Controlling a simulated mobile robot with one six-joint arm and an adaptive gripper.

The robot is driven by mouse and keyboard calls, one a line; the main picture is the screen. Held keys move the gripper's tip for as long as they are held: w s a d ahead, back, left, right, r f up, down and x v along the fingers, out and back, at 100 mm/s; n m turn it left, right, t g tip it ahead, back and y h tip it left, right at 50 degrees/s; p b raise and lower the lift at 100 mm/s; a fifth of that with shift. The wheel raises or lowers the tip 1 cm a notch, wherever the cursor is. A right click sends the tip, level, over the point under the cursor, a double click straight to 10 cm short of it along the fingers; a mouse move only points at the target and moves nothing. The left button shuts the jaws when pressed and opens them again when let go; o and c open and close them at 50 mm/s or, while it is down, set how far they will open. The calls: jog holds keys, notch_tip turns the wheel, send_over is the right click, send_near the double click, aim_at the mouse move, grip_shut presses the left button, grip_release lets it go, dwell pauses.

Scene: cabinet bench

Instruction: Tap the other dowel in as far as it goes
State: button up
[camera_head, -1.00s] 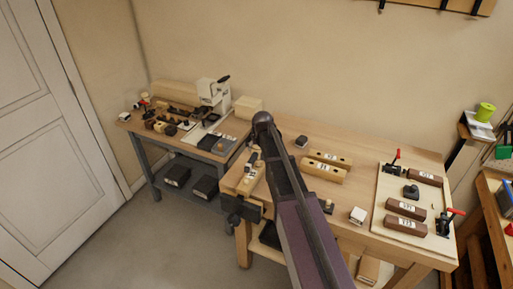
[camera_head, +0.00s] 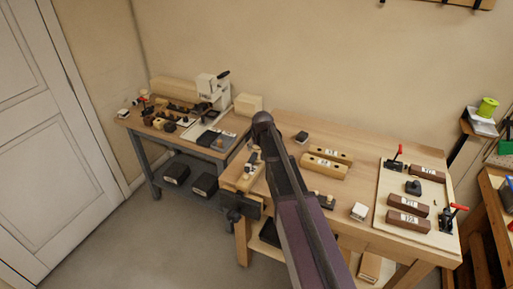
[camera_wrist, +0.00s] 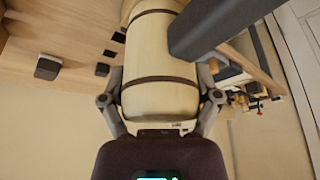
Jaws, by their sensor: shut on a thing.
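My gripper (camera_wrist: 160,108) is shut on a cream cylinder with two dark bands (camera_wrist: 158,55), which looks like a mallet head. It fills the middle of the wrist view and hides what lies beyond it. A dark square bar (camera_wrist: 220,25) crosses the upper right of that view; I cannot tell what it belongs to. In the head view my arm hides the gripper. A pale wooden piece (camera_head: 246,179) sits at the dark vise (camera_head: 243,205) on the bench's left end, with small dark and pale parts on it. I cannot make out the dowels or their depth.
Two pale labelled rails (camera_head: 325,167) lie on the bench (camera_head: 375,140). A board (camera_head: 385,185) with brown blocks and red-handled clamps is at right. A small white block (camera_head: 359,211) stands near the front edge. A second table (camera_head: 150,131) at left is crowded.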

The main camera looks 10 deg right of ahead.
jog(key=shift+r+p, duration=1)
jog(key=shift+p, duration=0.05)
jog(key=shift+r, duration=0.2)
jog(key=shift+f, duration=0.1)
jog(key=shift+f+b, duration=1.3)
jog(key=shift+r+p, duration=1)
jog(key=shift+p, duration=0.05)
